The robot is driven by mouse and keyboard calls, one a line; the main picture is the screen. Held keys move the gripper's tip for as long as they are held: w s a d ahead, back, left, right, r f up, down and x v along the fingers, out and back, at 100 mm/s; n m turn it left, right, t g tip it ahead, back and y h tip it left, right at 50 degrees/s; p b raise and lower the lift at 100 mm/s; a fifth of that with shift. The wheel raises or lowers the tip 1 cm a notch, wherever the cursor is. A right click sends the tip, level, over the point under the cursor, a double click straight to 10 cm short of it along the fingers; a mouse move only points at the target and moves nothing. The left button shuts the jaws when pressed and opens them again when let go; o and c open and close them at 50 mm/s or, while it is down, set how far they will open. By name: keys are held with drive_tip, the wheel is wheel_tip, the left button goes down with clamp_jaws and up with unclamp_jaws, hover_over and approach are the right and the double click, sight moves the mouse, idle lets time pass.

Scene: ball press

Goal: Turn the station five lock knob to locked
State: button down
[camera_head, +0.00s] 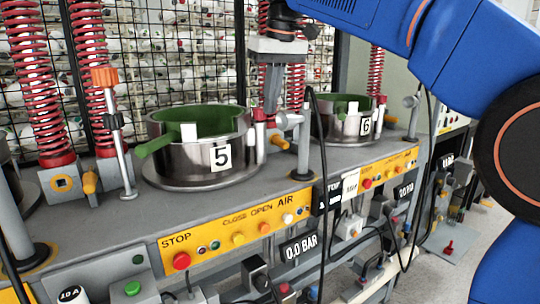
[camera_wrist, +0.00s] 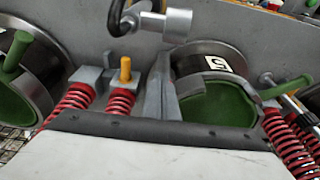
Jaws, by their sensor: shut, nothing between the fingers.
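Station five is a round metal pot (camera_head: 190,165) with a "5" label, a green inside and a green handle. It also shows at the right in the wrist view (camera_wrist: 205,60). A yellow knob (camera_head: 278,141) stands on the bench right of the pot, and it shows upright in the wrist view (camera_wrist: 126,70). Another yellow knob (camera_head: 90,183) is on a grey block left of the pot. No lock marking is readable on either. My gripper (camera_head: 271,108) is shut and empty, pointing down beside the pot's right rim, close to the right-hand yellow knob. Contact cannot be told.
Red springs (camera_head: 88,60) rise behind the bench. A metal post with an orange top (camera_head: 104,77) stands left of the pot. A yellow button panel (camera_head: 240,232) runs along the front edge. Station six's pot (camera_head: 345,127) is to the right. A black cable hangs near my gripper.

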drive_tip(key=shift+s+a, duration=0.45)
drive_tip(key=shift+a, duration=0.3)
idle(0.6)
drive_tip(key=shift+s, duration=0.15)
wheel_tip(320, 180, up, 6)
drive_tip(key=shift+s+d, duration=0.15)
drive_tip(key=shift+s, duration=0.1)
idle(0.7)
drive_tip(key=x, duration=0.6)
drive_tip(key=shift+d, duration=0.8)
